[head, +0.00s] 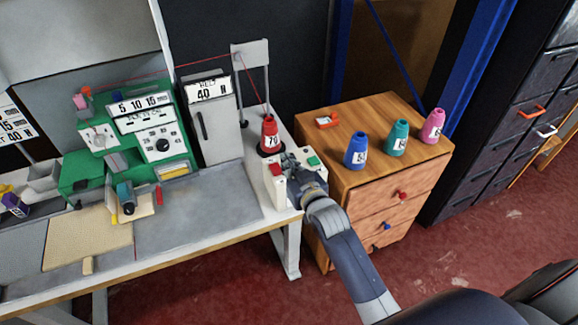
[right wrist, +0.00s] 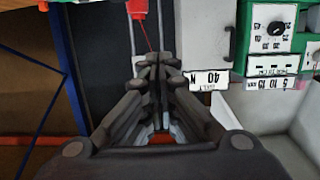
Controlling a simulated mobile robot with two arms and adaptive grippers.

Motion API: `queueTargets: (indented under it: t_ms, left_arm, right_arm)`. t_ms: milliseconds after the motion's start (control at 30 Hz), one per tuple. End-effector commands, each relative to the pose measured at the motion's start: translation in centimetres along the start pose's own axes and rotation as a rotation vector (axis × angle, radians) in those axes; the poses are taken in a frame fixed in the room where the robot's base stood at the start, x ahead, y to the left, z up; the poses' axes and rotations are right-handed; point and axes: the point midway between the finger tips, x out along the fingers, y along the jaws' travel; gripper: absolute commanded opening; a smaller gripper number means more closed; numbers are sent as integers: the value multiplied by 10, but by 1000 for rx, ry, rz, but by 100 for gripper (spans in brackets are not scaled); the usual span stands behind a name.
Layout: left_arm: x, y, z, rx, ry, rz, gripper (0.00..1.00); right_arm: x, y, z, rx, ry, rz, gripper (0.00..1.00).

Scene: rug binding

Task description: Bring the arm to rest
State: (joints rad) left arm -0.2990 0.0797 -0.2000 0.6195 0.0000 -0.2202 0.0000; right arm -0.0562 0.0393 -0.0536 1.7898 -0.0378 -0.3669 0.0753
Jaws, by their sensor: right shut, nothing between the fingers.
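My right arm (head: 350,255) reaches in from the lower right of the head view. Its gripper (head: 300,172) is over the small white control box (head: 274,192) with a red and a green button, at the right end of the workbench. I cannot tell whether it touches the box. In the right wrist view the gripper (right wrist: 154,62) is shut, its fingers together with nothing between them. My left gripper is in neither view.
A red cone of thread (head: 269,135) stands just behind the gripper. A green machine (head: 130,130) and grey cabinet (head: 212,125) are on the bench. A wooden drawer cabinet (head: 385,180) with blue, teal and pink cones stands to the right. Red floor lies in front.

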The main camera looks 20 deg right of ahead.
Motion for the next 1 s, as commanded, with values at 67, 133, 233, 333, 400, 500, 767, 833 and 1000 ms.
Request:
queueTargets:
  t_ms: [67,133,233,333,400,500,767,833,1000]
  left_arm:
    - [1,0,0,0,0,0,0]
    - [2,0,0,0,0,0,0]
    - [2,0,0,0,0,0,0]
    - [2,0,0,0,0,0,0]
    - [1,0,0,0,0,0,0]
    - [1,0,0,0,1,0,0]
    - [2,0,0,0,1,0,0]
    - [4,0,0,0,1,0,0]
    - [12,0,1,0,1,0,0]
  right_arm:
    - [-5,0,-1,0,0,0,0]
    - [-8,0,-1,0,-1,0,0]
    - [-9,0,-2,0,-1,0,0]
    - [-9,0,-2,0,-1,0,0]
    - [-9,0,-2,0,-1,0,0]
    - [-9,0,-2,0,0,0,0]
    - [-8,0,5,-1,-12,-1,0]
    - [-7,-1,24,-3,-42,-3,0]
    - [-9,-7,128,-18,-205,-18,0]
